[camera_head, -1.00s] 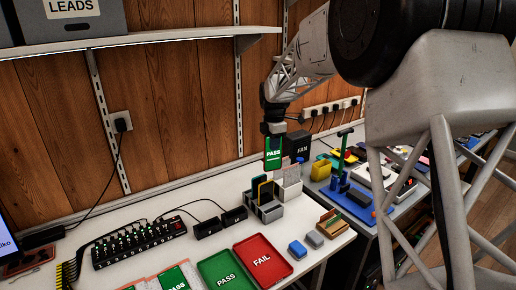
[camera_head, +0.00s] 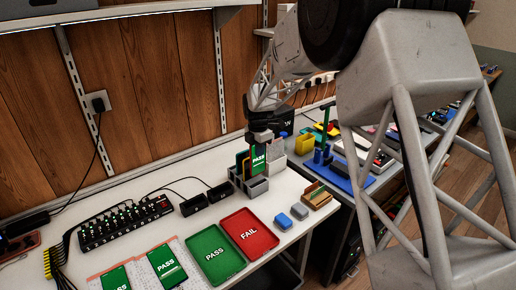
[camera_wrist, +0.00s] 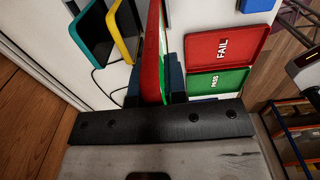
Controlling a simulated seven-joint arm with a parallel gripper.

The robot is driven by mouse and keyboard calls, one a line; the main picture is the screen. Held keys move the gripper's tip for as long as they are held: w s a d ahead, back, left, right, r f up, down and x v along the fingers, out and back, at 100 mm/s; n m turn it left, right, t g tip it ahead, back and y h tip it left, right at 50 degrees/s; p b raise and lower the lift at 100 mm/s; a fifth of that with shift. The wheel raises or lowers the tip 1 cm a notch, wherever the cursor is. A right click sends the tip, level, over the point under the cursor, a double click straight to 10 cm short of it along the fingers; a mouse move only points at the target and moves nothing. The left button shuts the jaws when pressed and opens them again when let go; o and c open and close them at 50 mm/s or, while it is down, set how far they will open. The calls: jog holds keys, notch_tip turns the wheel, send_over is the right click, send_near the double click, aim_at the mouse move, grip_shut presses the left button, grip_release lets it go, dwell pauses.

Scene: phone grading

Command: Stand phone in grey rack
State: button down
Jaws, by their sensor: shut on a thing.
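My gripper (camera_head: 260,138) points down and is shut on the upper end of a phone (camera_head: 258,160) with a green PASS screen. The phone is upright. In the wrist view, the held phone (camera_wrist: 152,45) shows a red edge between the dark fingers. The grey rack (camera_head: 257,187) is directly below my gripper, and the phone's lower end overlaps it in the head view. I cannot tell whether the phone's bottom touches the rack.
A pale grey holder (camera_head: 275,155) stands just behind the rack. A red FAIL tray (camera_head: 262,245) and a green PASS tray (camera_head: 213,268) lie in front. Small blue (camera_head: 284,221) and grey (camera_head: 299,211) blocks and a wooden box (camera_head: 317,199) sit to the right.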

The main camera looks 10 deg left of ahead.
aim_at(258, 174)
jog(key=shift+f, duration=0.15)
jog(key=shift+f, duration=1.95)
jog(key=shift+f, duration=2.65)
dwell(1.7)
jog(key=c, duration=1.1)
grip_release()
